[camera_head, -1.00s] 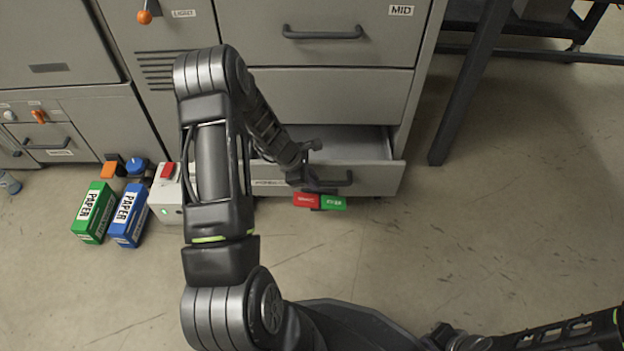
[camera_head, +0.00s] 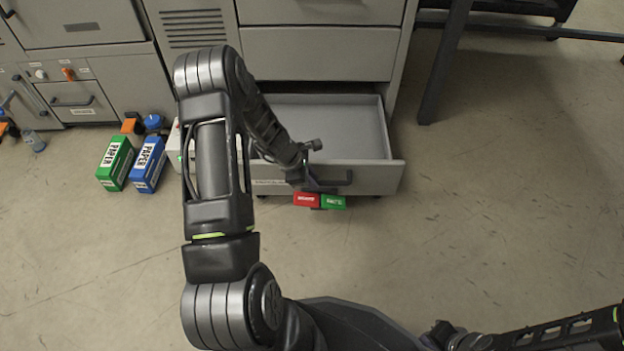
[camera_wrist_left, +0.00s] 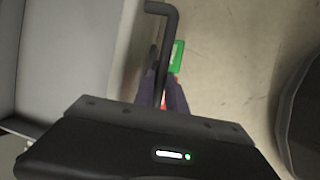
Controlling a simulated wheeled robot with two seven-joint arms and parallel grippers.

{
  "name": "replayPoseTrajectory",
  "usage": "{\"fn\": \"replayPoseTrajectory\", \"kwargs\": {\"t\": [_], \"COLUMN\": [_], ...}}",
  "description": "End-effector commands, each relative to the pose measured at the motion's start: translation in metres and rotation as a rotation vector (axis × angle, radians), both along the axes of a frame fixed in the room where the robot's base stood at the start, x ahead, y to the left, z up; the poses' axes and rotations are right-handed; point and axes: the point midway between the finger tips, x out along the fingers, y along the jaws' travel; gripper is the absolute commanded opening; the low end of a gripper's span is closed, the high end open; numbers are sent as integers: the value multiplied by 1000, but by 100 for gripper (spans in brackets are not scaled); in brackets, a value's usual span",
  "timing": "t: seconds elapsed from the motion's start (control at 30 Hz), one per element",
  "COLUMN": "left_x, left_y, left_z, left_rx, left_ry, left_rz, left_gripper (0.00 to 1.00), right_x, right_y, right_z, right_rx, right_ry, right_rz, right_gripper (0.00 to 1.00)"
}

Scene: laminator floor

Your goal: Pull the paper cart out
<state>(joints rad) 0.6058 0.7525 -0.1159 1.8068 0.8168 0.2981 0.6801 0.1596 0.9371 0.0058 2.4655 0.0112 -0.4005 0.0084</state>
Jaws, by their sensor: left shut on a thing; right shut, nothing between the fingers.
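The paper cart is the low grey drawer-like box (camera_head: 385,178) at the bottom of the cabinet, standing out with its empty inside showing. Its dark bar handle (camera_head: 345,181) is on the front face; it also shows in the left wrist view (camera_wrist_left: 172,22). My left gripper (camera_head: 316,183) is shut on this handle, and its fingers (camera_wrist_left: 163,90) straddle the bar in the left wrist view. My right gripper (camera_head: 462,340) is low at the bottom edge, partly cut off, shut and away from the cart.
Red (camera_head: 306,200) and green (camera_head: 333,202) tags sit below the cart front. Green (camera_head: 116,163) and blue (camera_head: 149,164) paper boxes stand on the floor to the left. A dark table leg (camera_head: 443,65) stands at right. The floor in front is clear.

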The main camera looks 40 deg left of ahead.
Motion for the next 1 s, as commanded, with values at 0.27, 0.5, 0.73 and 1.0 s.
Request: {"fn": "replayPoseTrajectory", "kwargs": {"t": [0.27,0.5,0.73,1.0], "left_x": [0,0,0,-8], "left_y": [1,0,0,6], "left_z": [0,0,1,26], "left_rx": [2,1,1,2], "left_ry": [0,0,0,-2], "left_rz": [1,1,1,2], "left_gripper": [19,38,38,38], "right_x": [0,0,0,-2], "right_y": [0,0,0,0], "right_z": [0,0,0,14], "right_rx": [0,0,0,1], "right_ry": [-1,0,0,5], "right_rz": [0,0,0,2], "right_gripper": [0,0,0,0]}}
